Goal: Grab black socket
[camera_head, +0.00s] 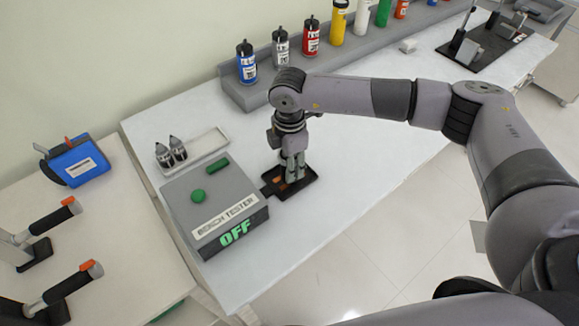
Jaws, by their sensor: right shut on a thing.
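A shallow black socket (302,190) with an orange-brown patch inside lies on the white table, beside the right side of the grey bench tester. My right gripper (291,178) points down into it, with its fingers close together and shut. The exact contact at the fingertips is too small to see. The bench tester (182,196) has green buttons on top and shows OFF in green on its front. My left gripper is not in view.
A white tray (208,141) with two dark-tipped bottles (171,152) stands behind the tester. A grey shelf (262,95) holds several coloured bottles along the back. A blue case (77,162) and orange-tipped tools (72,284) are on the left table. The white table (350,150) is clear right of the socket.

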